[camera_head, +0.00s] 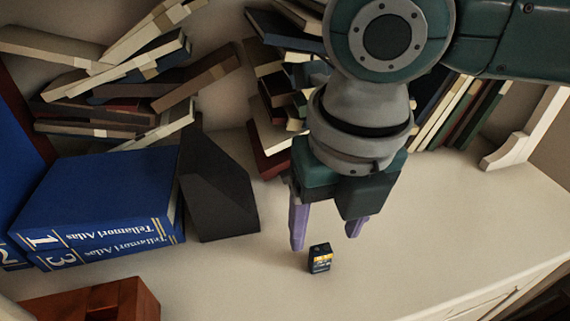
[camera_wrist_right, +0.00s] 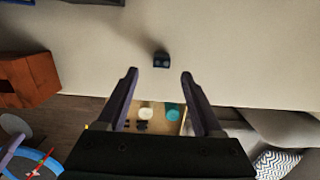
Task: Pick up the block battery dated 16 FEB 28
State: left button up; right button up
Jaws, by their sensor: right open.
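A small dark block battery (camera_head: 319,258) with a yellow and blue label stands upright on the white surface in the head view. Its date is too small to read. In the right wrist view the battery (camera_wrist_right: 161,59) shows from above, beyond the fingertips and roughly centred between them. My right gripper (camera_head: 328,238) has purple fingers, points down and is open and empty. It is above and just behind the battery, apart from it. The right gripper's spread fingers also show in the right wrist view (camera_wrist_right: 158,74).
A reddish-brown wooden box (camera_head: 92,301) is at the front left. Stacked books (camera_head: 130,85) line the back. The white surface (camera_head: 450,230) to the right is clear.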

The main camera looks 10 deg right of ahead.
aim_at(322, 247)
jog(key=f, duration=0.4)
jog(key=shift+w+d+f+b, duration=0.1)
jog(key=shift+w+f+b, duration=0.05)
jog(key=shift+w+b, duration=0.25)
jog(key=shift+c, duration=0.3)
grip_shut()
